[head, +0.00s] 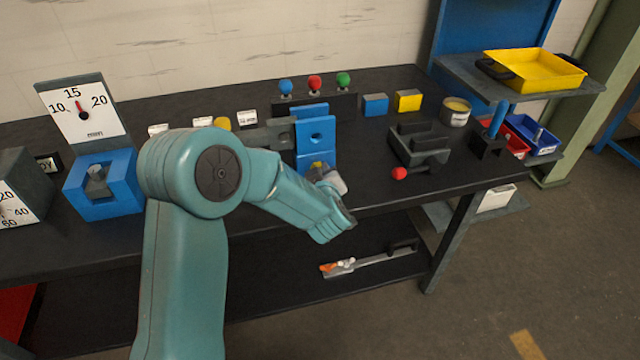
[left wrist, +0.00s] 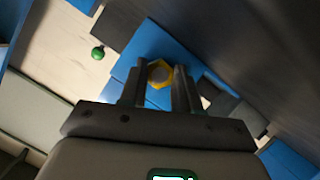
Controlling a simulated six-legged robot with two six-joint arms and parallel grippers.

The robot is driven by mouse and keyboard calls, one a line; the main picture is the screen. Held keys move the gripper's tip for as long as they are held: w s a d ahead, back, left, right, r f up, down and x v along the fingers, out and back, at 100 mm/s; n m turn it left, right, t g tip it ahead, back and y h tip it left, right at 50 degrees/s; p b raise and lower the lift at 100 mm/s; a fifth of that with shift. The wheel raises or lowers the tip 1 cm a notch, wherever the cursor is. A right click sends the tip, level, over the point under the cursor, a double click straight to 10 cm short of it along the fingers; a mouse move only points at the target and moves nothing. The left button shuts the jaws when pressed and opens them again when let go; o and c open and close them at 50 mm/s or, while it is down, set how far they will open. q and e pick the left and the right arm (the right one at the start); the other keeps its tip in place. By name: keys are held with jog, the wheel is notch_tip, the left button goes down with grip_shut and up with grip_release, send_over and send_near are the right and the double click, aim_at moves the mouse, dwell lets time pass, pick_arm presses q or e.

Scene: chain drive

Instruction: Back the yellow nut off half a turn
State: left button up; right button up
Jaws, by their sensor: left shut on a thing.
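The yellow nut (left wrist: 159,72) sits between the two fingers of my left gripper (left wrist: 160,84) in the left wrist view, against a blue block (left wrist: 150,40). The jaws are shut on it. In the head view only a bit of the nut (head: 317,165) shows at the foot of the upright blue block (head: 316,134), beside my left gripper (head: 325,172). My teal left arm hides part of the bench there. My right gripper is in neither view.
A dial gauge (head: 82,110) and blue holder stand left on the dark bench. Blue, red and green knobs (head: 315,82) line the back. A grey vise-like block (head: 418,143) with a red-knobbed handle (head: 399,173) stands right, near a yellow tray (head: 538,70) on a shelf.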

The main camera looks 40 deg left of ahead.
pick_arm(q)
jog(key=shift+a+r+n+b, duration=0.1)
jog(key=shift+r+n+b, duration=0.1)
jog(key=shift+n+b, duration=0.15)
jog(key=shift+t, duration=0.3)
jog(key=o, duration=1.1)
jog(key=shift+c, duration=0.2)
jog(key=shift+f, duration=0.1)
jog(key=shift+s+d, duration=0.2)
jog(key=shift+d, duration=0.05)
jog(key=v, duration=1.5)
jog(key=shift+s+r, duration=0.25)
jog(key=shift+r, duration=0.1)
jog(key=shift+d, duration=0.1)
